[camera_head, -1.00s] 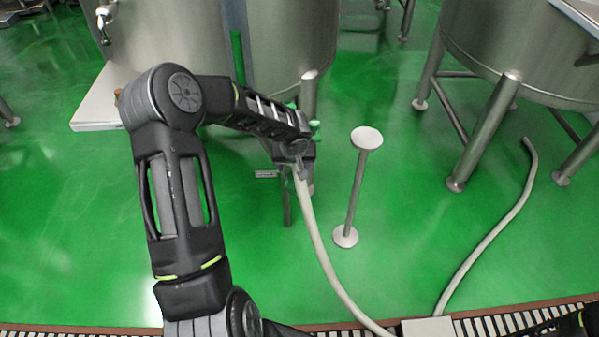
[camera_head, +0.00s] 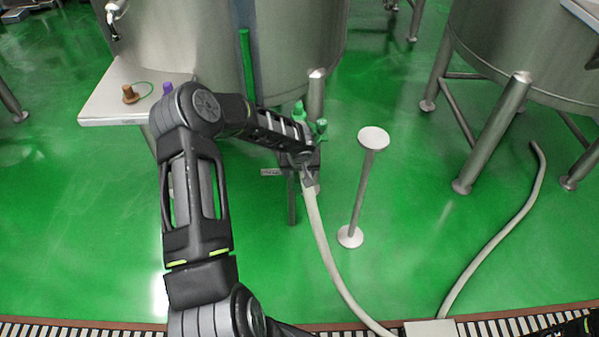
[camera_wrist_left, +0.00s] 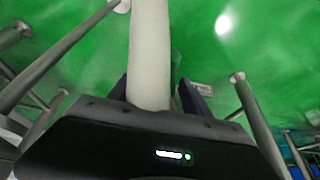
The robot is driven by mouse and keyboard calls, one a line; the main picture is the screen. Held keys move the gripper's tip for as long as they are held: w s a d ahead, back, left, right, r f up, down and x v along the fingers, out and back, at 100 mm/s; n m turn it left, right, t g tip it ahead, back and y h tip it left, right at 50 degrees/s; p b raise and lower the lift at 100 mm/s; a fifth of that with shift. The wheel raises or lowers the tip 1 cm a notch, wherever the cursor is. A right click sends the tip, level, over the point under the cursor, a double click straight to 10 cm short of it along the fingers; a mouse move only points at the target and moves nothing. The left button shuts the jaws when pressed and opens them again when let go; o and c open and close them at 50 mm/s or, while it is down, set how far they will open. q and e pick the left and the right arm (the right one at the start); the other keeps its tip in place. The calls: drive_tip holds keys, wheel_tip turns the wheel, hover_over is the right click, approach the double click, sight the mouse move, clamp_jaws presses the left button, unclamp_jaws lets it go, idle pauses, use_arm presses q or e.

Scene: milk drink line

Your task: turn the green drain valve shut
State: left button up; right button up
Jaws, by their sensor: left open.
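Green valve parts (camera_head: 299,110) show just past my left forearm in the head view, with another green knob (camera_head: 321,126) to their right, by a tank leg. My arm hides the lower part of the valve, so I cannot tell its handle position. My left gripper (camera_head: 309,172) is low beside the valve, at the upper end of a pale hose. In the left wrist view the dark fingers (camera_wrist_left: 160,100) are apart on either side of the hose (camera_wrist_left: 150,50), which blocks the gap between them. I cannot tell whether they touch anything. My right gripper is not visible.
A steel tank (camera_head: 300,50) stands behind the valve, and another tank (camera_head: 520,60) at right. A white-topped post (camera_head: 373,139) stands just right of my gripper. The hose (camera_head: 333,262) runs down to the front. A side platform (camera_head: 100,105) holds small coloured items. Green floor is open at left.

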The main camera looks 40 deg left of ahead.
use_arm(q)
drive_tip(key=shift+c, duration=0.6)
clamp_jaws()
idle(0.9)
